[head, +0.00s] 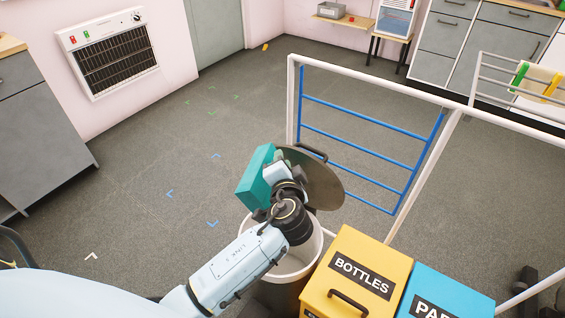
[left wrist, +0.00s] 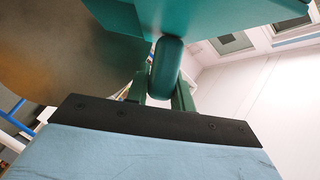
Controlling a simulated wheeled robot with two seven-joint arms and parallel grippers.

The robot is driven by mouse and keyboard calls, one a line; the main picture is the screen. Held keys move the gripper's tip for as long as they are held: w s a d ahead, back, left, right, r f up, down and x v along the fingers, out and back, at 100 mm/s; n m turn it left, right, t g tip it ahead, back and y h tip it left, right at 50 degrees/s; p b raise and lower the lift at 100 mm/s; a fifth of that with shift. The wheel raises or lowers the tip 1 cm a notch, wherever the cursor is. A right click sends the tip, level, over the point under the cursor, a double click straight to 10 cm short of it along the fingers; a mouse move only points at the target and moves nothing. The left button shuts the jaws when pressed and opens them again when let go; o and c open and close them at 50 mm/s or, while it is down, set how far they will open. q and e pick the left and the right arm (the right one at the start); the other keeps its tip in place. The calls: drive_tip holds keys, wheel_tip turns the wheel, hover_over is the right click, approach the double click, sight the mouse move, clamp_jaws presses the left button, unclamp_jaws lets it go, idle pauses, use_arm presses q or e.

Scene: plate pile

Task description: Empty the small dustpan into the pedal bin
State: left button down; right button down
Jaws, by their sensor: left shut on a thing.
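The small teal dustpan (head: 257,180) is held above the pedal bin (head: 313,250); in the head view it looks tilted on its side. My left gripper (head: 274,172) is shut on its handle. In the left wrist view the fingers (left wrist: 162,92) stand either side of the rounded handle (left wrist: 166,66), with the dustpan body (left wrist: 225,15) beyond. The bin's round dark lid (head: 325,188) stands raised behind my gripper; it also shows in the left wrist view (left wrist: 55,55). My forearm covers part of the bin's opening. The dustpan's contents are hidden. My right gripper is not in view.
A yellow BOTTLES box (head: 345,240) and a blue box (head: 470,290) stand right of the bin. A white frame with blue rails (head: 365,128) rises behind them. Grey cabinets (head: 45,120) and a wall heater (head: 108,52) are at left. The floor (head: 150,190) between is clear.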

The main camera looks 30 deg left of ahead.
use_arm(q)
drive_tip(key=shift+r, duration=0.4)
drive_tip(key=shift+f, duration=0.1)
drive_tip(key=shift+f, duration=0.1)
drive_tip(key=shift+f+b, duration=0.45)
drive_tip(key=shift+f, duration=0.1)
drive_tip(key=shift+r, duration=0.2)
drive_tip(key=shift+r+p, duration=0.55)
drive_tip(key=shift+p, duration=0.15)
drive_tip(key=shift+f, duration=0.15)
